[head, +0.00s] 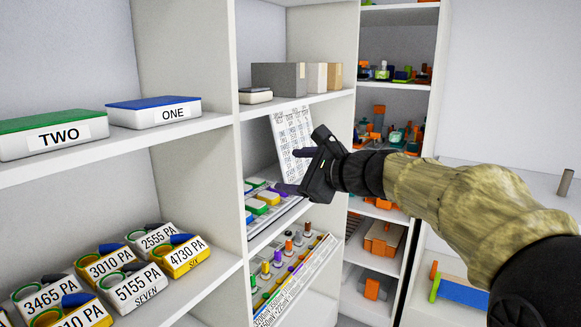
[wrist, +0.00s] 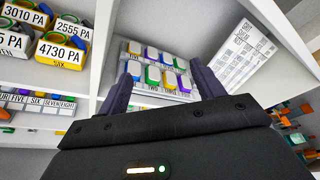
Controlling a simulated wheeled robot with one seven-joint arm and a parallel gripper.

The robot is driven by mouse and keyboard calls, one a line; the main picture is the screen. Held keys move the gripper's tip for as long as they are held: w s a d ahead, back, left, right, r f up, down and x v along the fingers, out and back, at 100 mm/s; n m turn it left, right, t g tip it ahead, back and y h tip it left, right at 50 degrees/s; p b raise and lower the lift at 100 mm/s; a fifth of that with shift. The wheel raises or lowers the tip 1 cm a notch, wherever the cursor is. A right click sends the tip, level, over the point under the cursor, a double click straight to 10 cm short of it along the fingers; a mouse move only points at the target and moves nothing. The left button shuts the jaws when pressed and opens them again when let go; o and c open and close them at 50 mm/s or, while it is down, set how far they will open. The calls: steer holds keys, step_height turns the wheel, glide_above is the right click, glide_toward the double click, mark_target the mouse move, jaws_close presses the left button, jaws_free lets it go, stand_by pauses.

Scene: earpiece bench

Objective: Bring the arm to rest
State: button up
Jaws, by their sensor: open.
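My gripper (head: 293,170) is held out in front of the middle shelf column in the head view, its two dark fingers apart with nothing between them. In the wrist view the open fingers of my gripper (wrist: 163,72) frame a tray of coloured pieces (wrist: 146,96) beyond them. My arm reaches in from the right, its forearm in a tan sleeve. In the head view the gripper hides part of that tray (head: 264,232) and of the white printed card (head: 292,140). I cannot tell how far the fingers are from the tray.
Boxes TWO (head: 55,134) and ONE (head: 154,112) lie on the left upper shelf. Several labelled boxes, such as 4730 PA (head: 186,256), fill the shelf below. A lower rack (head: 290,282) holds small parts. Shelf uprights (head: 341,60) flank my gripper. A tall cabinet (head: 398,18) stands behind.

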steer(key=s+d+f+n+g+h, duration=0.3)
steer(key=s+f+n, duration=0.15)
steer(key=f, duration=0.65)
steer(key=s+d+f+n+g+h, duration=0.25)
steer(key=s+f, duration=0.25)
steer(key=f, duration=0.7)
steer(key=s+d+f+n+g+h, duration=0.1)
steer(key=s+d+f+n+h, duration=0.25)
steer(key=s+f+n, duration=0.3)
steer(key=s+d+f+n+g+h, duration=0.2)
steer(key=s+d+f+n, duration=0.3)
steer(key=s+f, duration=0.15)
steer(key=w+p+v, duration=0.3)
steer(key=p+v, duration=1.3)
steer(key=w+r+p+v, duration=0.1)
steer(key=w+p+v, duration=0.2)
steer(key=p+v, duration=1.4)
steer(key=shift+s+d+r, duration=0.15)
steer(key=shift+d+r, duration=0.2)
steer(key=shift+d, duration=0.1)
